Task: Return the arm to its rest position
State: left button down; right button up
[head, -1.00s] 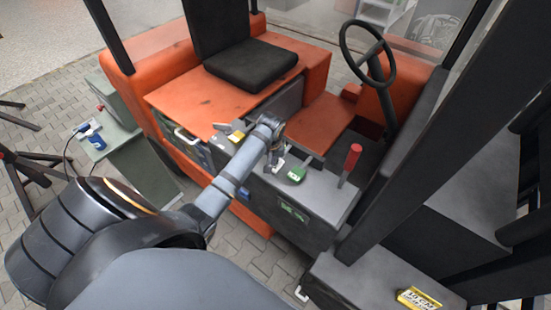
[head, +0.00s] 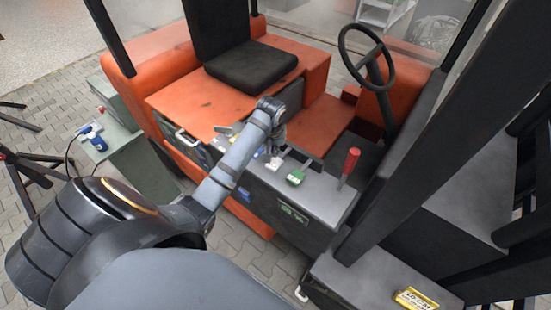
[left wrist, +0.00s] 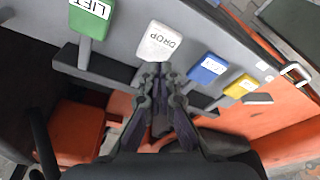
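My left gripper (head: 277,143) is above the grey lever panel (head: 322,196) of an orange forklift. In the left wrist view its fingertips (left wrist: 159,70) are together, with nothing seen between them. The white DROP lever (left wrist: 160,42) shows just beyond the tips; I cannot tell if they touch its hidden stalk. The green LIFT lever (left wrist: 90,18) is on one side. The blue (left wrist: 207,68) and yellow (left wrist: 241,87) levers are on the other. My left arm stretches forward from the lower left. My right gripper is not in view.
A red-handled lever (head: 351,162), a steering wheel (head: 367,54) and a black seat (head: 250,64) are close by. Dark mast posts (head: 420,130) stand at right. A grey-green cabinet (head: 143,168) stands at left.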

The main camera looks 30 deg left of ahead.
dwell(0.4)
pick_arm(q)
jog(key=s+d+f+m+t, duration=0.1)
jog(key=s+d+m, duration=0.25)
jog(key=s, duration=0.65)
jog(key=s+d+f+m+t, duration=0.1)
jog(key=s+d+m, duration=0.25)
jog(key=s, duration=0.65)
notch_tip(320, 180, down, 32)
jog(key=s+a+n+g+b, duration=0.1)
jog(key=s+a+g+b, duration=0.1)
jog(key=b, duration=0.5)
jog(key=s+a+f+b, duration=0.1)
jog(key=s+f+b, duration=0.5)
jog(key=s+f, duration=1.3)
notch_tip(320, 180, down, 4)
jog(key=shift+r+g, duration=0.25)
jog(key=shift+g, duration=0.15)
